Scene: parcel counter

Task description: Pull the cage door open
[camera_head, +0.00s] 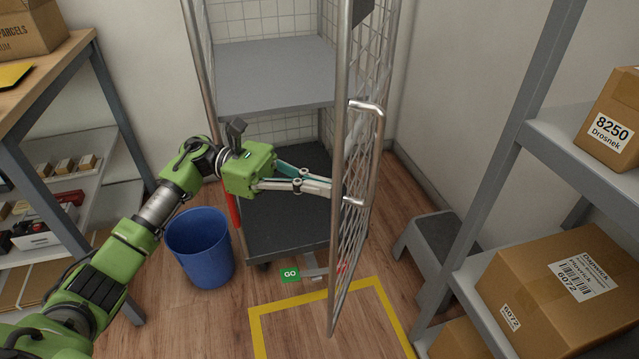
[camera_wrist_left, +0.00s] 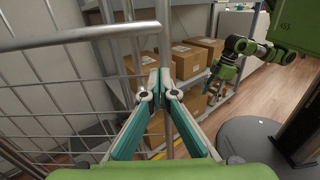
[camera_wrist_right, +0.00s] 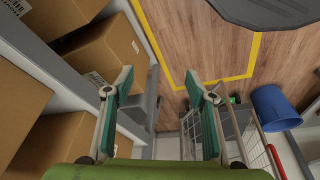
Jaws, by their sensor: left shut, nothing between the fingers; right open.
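The cage door (camera_head: 337,240) is a grey metal mesh frame, seen nearly edge-on and standing out from the front of the cage. Its pale bar handle (camera_head: 378,150) is on the right side. The cage (camera_head: 275,75) has a grey shelf and a dark base, and its front opening shows. My left gripper (camera_head: 331,188) is shut and empty, its tips at the left side of the door frame; exact contact is unclear. In the left wrist view its fingertips (camera_wrist_left: 158,85) are close to a vertical bar. My right gripper (camera_wrist_right: 162,92) is open and empty, near the shelf boxes.
A blue bin (camera_head: 200,248) stands left of the cage. A grey step stool (camera_head: 437,240) stands right of the door. Shelving with boxes (camera_head: 560,290) fills the right side. A yellow floor outline (camera_head: 290,302) lies below the door. A workbench (camera_head: 55,80) is at left.

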